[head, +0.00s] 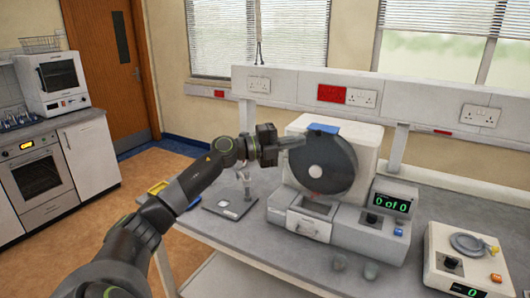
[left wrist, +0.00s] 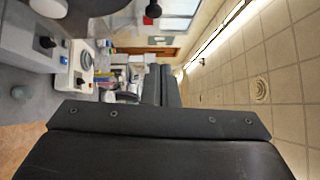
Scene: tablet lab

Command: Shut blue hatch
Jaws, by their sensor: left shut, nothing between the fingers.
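The blue hatch (head: 323,128) is a small blue flap at the top of a dark round drum (head: 325,165) on a white bench machine (head: 365,150). I cannot tell from here whether the flap is raised or flat. My left gripper (head: 298,142) is shut and empty. Its fingertips point right, at the drum's upper left edge, just left of and below the blue flap. I cannot tell whether they touch the drum. In the left wrist view the closed fingers (left wrist: 161,86) show; the hatch cannot be made out there.
The machine has a white front drawer (head: 309,226) and a display reading "0 of 0" (head: 391,203). A white device (head: 465,265) with a dish stands at the right. A wall rail runs behind.

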